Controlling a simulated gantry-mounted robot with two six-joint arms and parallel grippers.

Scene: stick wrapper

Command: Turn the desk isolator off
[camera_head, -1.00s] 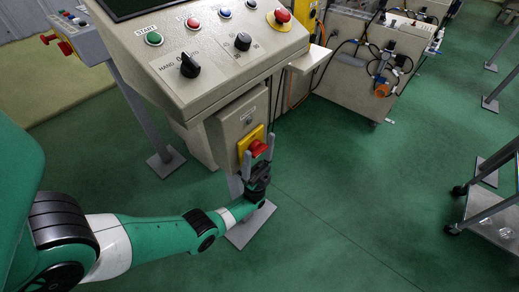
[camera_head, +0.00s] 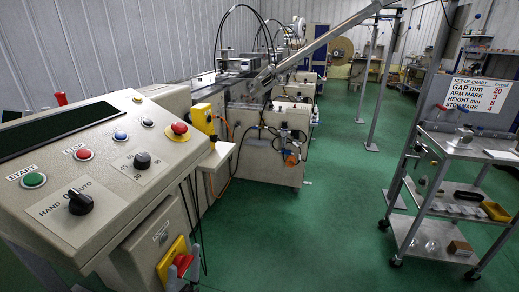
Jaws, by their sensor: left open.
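The desk isolator is a red rotary handle (camera_head: 182,262) on a yellow plate (camera_head: 168,263), on the front of a beige box under the control desk (camera_head: 116,180). It sits at the bottom edge of the head view. My left gripper (camera_head: 183,268) is at the handle, with its open grey fingers on either side of it. I cannot tell whether the fingers touch the handle. The gripper's body and the lower part of the handle are cut off by the frame. My right gripper is out of view.
The desk top carries a HAND/AUTO knob (camera_head: 80,202), green START button (camera_head: 34,180), red STOP button (camera_head: 83,154) and red mushroom button (camera_head: 179,128). Cables hang right of the isolator box. A steel trolley (camera_head: 455,175) stands at right. The green floor between is clear.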

